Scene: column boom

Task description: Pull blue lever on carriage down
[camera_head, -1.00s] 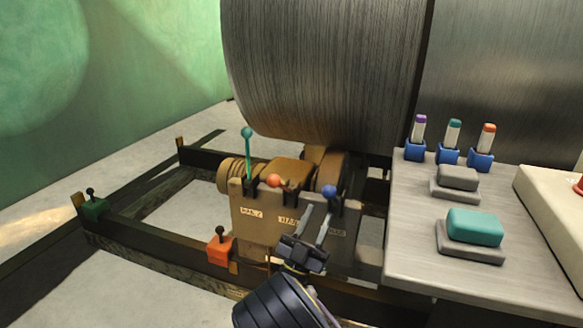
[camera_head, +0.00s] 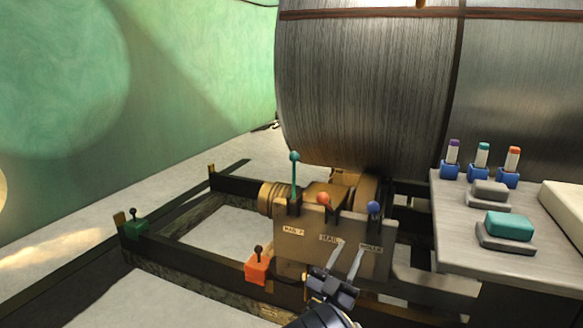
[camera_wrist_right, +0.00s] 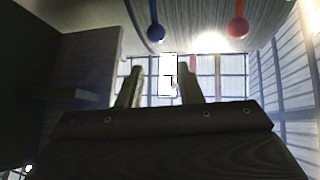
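The blue lever (camera_head: 374,209) is a round blue knob at the right end of the carriage (camera_head: 290,248), a tan box with labels on its front. A red-orange knob (camera_head: 323,199) is in the middle and a tall teal lever (camera_head: 294,172) stands upright at the left. My right gripper (camera_head: 348,250) is open and empty in front of the carriage, below and left of the blue knob. In the right wrist view the blue knob (camera_wrist_right: 156,33) and the red knob (camera_wrist_right: 238,28) show beyond the open fingers (camera_wrist_right: 160,75). My left gripper is not in view.
A grey console (camera_head: 470,235) with a teal button (camera_head: 509,225), a grey button and several small blue-based switches stands at the right. A large metal cylinder (camera_head: 360,90) is behind the carriage. Orange (camera_head: 257,268) and green (camera_head: 135,228) boxes with black levers sit on the dark rails.

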